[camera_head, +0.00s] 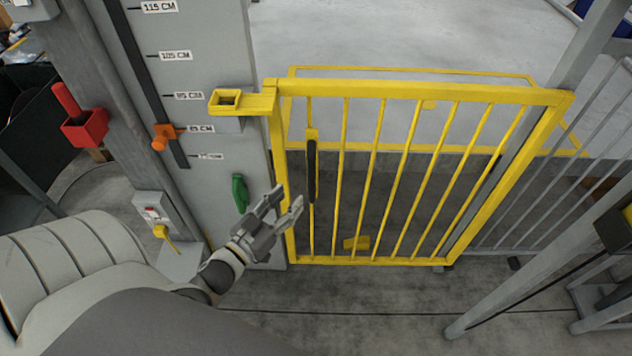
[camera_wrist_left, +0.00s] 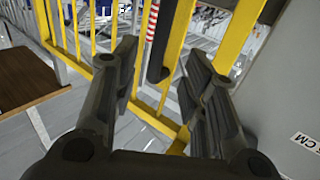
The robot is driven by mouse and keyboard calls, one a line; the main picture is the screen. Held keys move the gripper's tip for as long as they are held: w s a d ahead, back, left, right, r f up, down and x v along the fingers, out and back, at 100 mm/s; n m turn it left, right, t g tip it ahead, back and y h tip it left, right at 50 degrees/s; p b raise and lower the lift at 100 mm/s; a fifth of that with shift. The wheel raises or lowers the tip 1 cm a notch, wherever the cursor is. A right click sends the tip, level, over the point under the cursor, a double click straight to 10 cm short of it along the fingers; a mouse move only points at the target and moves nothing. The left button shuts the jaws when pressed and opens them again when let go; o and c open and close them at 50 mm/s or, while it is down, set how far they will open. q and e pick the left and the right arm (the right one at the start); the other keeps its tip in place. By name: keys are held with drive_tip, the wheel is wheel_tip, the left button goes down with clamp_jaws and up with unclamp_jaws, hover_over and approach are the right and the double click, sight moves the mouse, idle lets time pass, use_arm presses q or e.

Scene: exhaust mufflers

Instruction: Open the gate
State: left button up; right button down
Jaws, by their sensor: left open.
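The yellow barred gate (camera_head: 375,170) stands across the opening and looks closed against the grey post at its left. Its black vertical handle (camera_head: 312,171) is on a bar near the gate's left edge. A yellow latch bracket (camera_head: 243,101) sits at the gate's top left corner. My left gripper (camera_head: 287,203) is open and empty in front of the gate's left edge, left of and a little below the handle. In the left wrist view the handle (camera_wrist_left: 160,55) shows beyond and between the open fingers (camera_wrist_left: 150,95), apart from them. My right gripper is not in view.
The grey post (camera_head: 205,60) with height labels carries an orange knob (camera_head: 163,136) and a green handle (camera_head: 240,193). A red holder (camera_head: 82,122) is farther left. Grey railings (camera_head: 560,160) stand to the right. The floor before the gate is clear.

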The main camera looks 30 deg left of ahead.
sight(309, 178)
use_arm(q)
drive_tip(key=w, duration=1)
drive_tip(key=shift+w+d+p, duration=0.15)
drive_tip(key=shift+w+p, duration=0.1)
drive_tip(key=shift+p, duration=0.1)
clamp_jaws()
